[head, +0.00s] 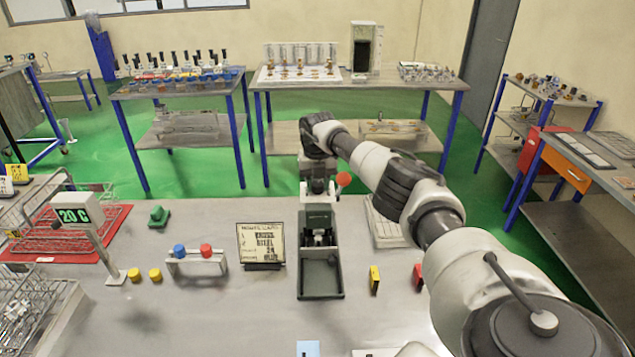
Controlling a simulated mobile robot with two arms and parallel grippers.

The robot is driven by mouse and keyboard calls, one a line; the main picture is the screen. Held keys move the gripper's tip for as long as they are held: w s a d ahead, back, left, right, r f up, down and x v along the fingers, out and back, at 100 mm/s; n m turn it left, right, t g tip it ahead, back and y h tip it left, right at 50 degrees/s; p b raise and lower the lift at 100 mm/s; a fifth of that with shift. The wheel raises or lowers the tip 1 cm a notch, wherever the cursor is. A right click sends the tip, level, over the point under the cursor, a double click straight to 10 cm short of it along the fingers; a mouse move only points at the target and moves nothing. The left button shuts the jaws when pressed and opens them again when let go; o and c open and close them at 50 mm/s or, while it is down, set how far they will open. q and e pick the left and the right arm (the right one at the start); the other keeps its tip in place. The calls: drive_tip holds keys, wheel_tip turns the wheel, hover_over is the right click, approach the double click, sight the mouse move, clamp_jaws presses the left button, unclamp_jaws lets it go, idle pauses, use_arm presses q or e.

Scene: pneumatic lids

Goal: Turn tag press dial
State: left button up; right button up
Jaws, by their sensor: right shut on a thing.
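The dark green tag press (320,270) stands upright on the grey table, in the middle of the head view. A lever with a red ball knob (343,179) sticks out at the right of its top. My right arm comes in from the right, and its wrist points down over the press. My right gripper (318,187) is at the top of the press, shut on what appears to be the dial there. The dial itself is mostly hidden by the fingers and is too small to make out. My left gripper is not in view.
A sign card (261,243) stands left of the press, beside a rack with blue and red knobs (197,258). A display reading 20 C (76,214) stands further left. A yellow block (375,279) and a red block (418,276) lie to the right.

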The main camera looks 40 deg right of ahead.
sight(318, 184)
drive_tip(key=shift+r+m, duration=0.1)
drive_tip(key=shift+m, duration=0.2)
drive_tip(key=o, duration=0.9)
wheel_tip(318, 184, up, 11)
drive_tip(key=b, duration=0.3)
idle(0.4)
